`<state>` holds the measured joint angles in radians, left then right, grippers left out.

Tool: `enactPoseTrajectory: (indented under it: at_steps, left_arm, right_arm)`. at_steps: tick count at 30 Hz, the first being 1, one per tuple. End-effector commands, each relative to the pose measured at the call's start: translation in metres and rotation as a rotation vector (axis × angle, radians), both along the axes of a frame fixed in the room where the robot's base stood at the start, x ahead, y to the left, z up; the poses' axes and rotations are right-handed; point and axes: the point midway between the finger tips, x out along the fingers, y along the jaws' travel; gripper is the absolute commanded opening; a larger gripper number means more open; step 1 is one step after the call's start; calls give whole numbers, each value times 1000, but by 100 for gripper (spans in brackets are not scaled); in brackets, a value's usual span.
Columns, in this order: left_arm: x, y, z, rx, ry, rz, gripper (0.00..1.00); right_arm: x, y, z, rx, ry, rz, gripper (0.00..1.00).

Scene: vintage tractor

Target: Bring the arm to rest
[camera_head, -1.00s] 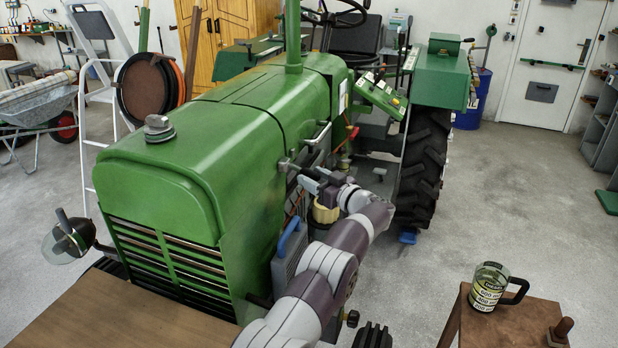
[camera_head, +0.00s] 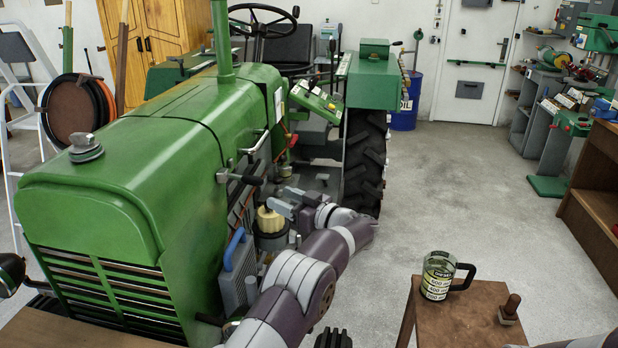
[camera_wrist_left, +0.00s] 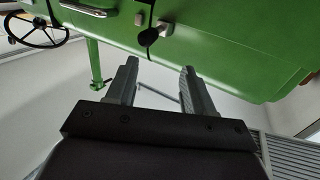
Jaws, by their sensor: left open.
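My left arm comes in from the bottom of the head view, its gripper (camera_head: 283,203) beside the tractor's engine side. The left gripper is open and empty. In the left wrist view its two fingers (camera_wrist_left: 160,82) stand apart with nothing between them, below a black knob (camera_wrist_left: 148,37) on the green tractor panel (camera_wrist_left: 215,45). In the head view, a dark-handled lever (camera_head: 240,178) sticks out of the tractor (camera_head: 160,130) just up and left of the gripper, apart from it. My right gripper is not in view.
A measuring jug (camera_head: 437,275) stands on a small brown table (camera_head: 465,315) at the right. The floor (camera_head: 460,190) beyond is clear.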

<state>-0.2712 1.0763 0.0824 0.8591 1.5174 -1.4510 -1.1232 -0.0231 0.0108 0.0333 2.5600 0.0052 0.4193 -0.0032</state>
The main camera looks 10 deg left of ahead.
Motion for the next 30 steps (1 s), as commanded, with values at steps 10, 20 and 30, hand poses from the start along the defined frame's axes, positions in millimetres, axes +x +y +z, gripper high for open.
enactPoseTrajectory:
  at_steps: [10,20,30]
  left_arm:
    - [25,-34,35,-90,84,-727,52]
    - [-202,-71,-82,-604,818,-1111,52]
    - [-374,-47,-122,-822,1254,-975,52]
  right_arm:
    - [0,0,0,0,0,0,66]
    - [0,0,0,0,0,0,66]
    - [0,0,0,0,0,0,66]
